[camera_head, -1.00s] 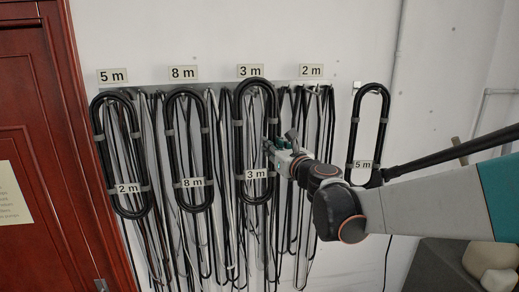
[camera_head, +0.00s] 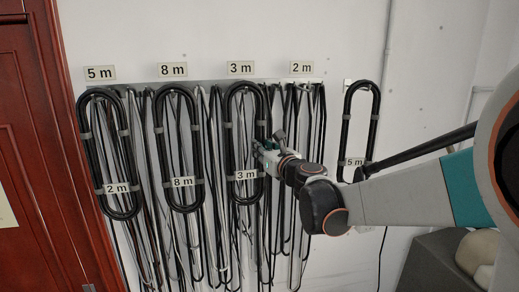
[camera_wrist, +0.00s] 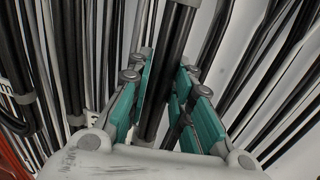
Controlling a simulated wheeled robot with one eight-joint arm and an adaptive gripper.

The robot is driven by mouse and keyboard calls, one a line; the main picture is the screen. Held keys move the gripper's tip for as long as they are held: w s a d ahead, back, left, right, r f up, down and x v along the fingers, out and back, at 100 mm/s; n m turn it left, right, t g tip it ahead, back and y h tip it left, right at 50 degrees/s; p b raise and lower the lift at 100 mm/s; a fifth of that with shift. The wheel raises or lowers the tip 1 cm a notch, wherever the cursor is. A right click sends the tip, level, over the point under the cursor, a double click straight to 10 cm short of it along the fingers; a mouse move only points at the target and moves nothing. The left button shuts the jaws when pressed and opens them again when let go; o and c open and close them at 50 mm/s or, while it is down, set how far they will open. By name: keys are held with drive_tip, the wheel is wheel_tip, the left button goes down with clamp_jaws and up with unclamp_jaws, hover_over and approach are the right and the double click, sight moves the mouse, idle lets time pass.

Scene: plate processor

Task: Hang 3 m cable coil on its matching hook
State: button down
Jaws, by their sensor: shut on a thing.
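The black 3 m cable coil (camera_head: 230,135) is upright under the 3 m sign (camera_head: 240,68), with a 3 m tag on its lower part. Its top loop is at the rail just below the sign; I cannot tell whether it rests on the hook, which is hidden. My gripper (camera_head: 267,151) is shut on the coil's right side, about mid-height. In the wrist view, black cable (camera_wrist: 176,45) runs between the teal fingers of my gripper (camera_wrist: 165,105).
The 8 m coil (camera_head: 160,135) hangs under the 8 m sign, and a 2 m-tagged coil (camera_head: 89,150) under the 5 m sign. A 5 m coil (camera_head: 347,115) hangs apart at the right. Loose thin cables hang behind. A door (camera_head: 40,150) is at the left.

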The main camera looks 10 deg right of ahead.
idle(0.4)
drive_tip(key=c, duration=1.3)
unclamp_jaws()
drive_tip(key=shift+c, duration=0.2)
